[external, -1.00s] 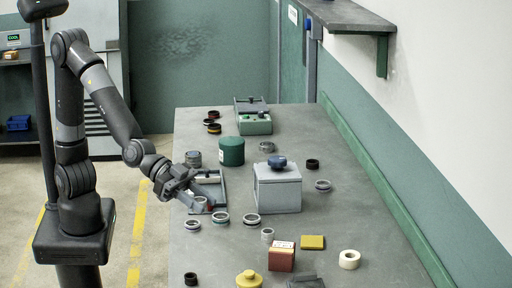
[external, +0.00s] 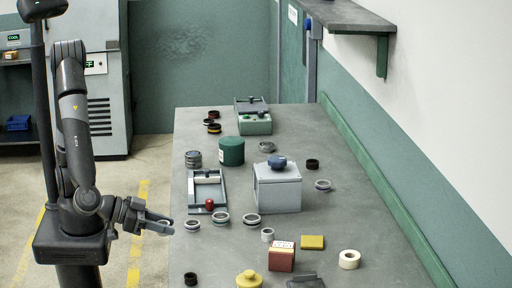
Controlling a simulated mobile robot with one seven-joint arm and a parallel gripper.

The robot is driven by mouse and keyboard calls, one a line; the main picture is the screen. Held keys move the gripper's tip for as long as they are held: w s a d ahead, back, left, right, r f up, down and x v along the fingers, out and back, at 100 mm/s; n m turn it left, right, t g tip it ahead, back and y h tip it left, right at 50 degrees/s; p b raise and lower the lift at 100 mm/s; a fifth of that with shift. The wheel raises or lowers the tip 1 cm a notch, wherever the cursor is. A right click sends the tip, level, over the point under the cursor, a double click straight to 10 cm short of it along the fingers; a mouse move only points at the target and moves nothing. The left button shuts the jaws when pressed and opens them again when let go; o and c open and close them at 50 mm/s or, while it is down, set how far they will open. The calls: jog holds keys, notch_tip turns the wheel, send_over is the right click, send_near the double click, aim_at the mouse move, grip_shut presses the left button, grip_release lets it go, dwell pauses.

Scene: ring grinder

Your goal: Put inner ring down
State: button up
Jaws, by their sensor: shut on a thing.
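My gripper (external: 166,225) is at the left edge of the bench, its fingers pointing right and closed on a small pale ring (external: 163,222), which is mostly hidden between them. I take it to be the inner ring. The fingertips are just left of a grey ring (external: 192,225) lying flat on the bench; I cannot tell their height above it. Two more grey rings, a middle one (external: 221,218) and a right one (external: 251,220), lie in a row with it.
A grey fixture (external: 195,190) with a red knob (external: 209,203) stands behind the rings. A grey box (external: 277,190) with a blue knob, a green canister (external: 231,151) and a red-brown block (external: 281,258) stand around. The bench's near-left area is mostly clear.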

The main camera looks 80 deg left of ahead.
jog(key=shift+s+a+f, duration=0.1)
jog(key=shift+s+a, duration=0.1)
send_over(205, 258)
notch_tip(205, 258, down, 7)
jog(key=shift+f, duration=1.8)
jog(key=shift+f, duration=0.1)
jog(key=shift+w+f, duration=0.1)
jog(key=shift+f, duration=0.05)
jog(key=o, duration=1)
